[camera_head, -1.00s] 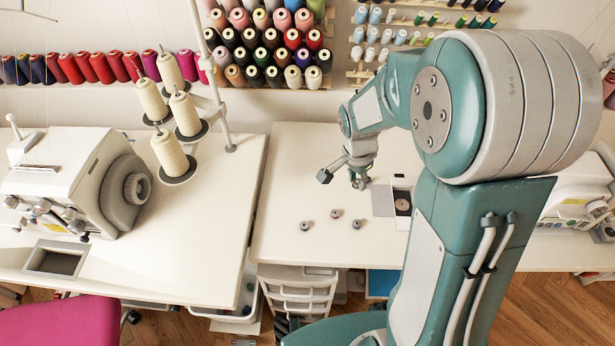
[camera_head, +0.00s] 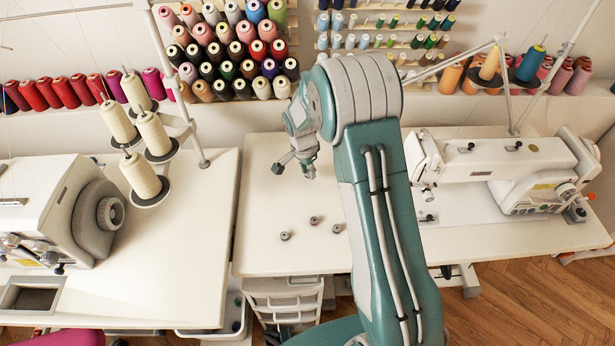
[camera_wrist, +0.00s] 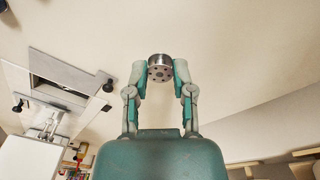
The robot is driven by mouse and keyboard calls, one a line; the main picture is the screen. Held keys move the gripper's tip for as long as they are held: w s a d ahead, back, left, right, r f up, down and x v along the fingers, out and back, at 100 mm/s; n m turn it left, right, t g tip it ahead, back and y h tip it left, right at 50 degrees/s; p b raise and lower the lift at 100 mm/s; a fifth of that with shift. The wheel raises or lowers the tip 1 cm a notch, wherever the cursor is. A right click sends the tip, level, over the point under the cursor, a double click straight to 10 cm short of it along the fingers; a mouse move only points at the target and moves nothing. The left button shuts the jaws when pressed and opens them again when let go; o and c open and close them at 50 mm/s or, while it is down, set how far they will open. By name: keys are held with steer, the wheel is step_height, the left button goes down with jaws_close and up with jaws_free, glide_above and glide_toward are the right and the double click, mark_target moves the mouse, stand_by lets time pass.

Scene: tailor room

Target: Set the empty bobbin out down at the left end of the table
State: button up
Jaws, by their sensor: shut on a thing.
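My gripper (camera_wrist: 160,72) is shut on a silver bobbin (camera_wrist: 159,68) with small holes in its face, held between the two fingertips in the wrist view. In the head view my gripper (camera_head: 308,172) hangs above the left part of the white sewing table (camera_head: 262,255); the held bobbin is too small to make out there. Three small bobbins, a left one (camera_head: 285,236), a middle one (camera_head: 314,220) and a right one (camera_head: 337,228), lie on the table in front of the gripper, apart from each other.
A white sewing machine (camera_head: 500,165) stands on the table's right part. A second table (camera_head: 190,270) with an overlock machine (camera_head: 75,210) and cream thread cones (camera_head: 145,180) is to the left, across a narrow gap. The table's left end is clear around the bobbins.

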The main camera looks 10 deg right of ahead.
mark_target(306, 183)
steer(key=f, duration=0.3)
steer(key=shift+w+a+f, duration=0.2)
steer(key=shift+a, duration=0.2)
steer(key=shift+d+f, duration=0.1)
steer(key=shift+d, duration=0.15)
steer(key=o, duration=0.7)
steer(key=shift+o, duration=0.3)
steer(key=shift+a, duration=0.1)
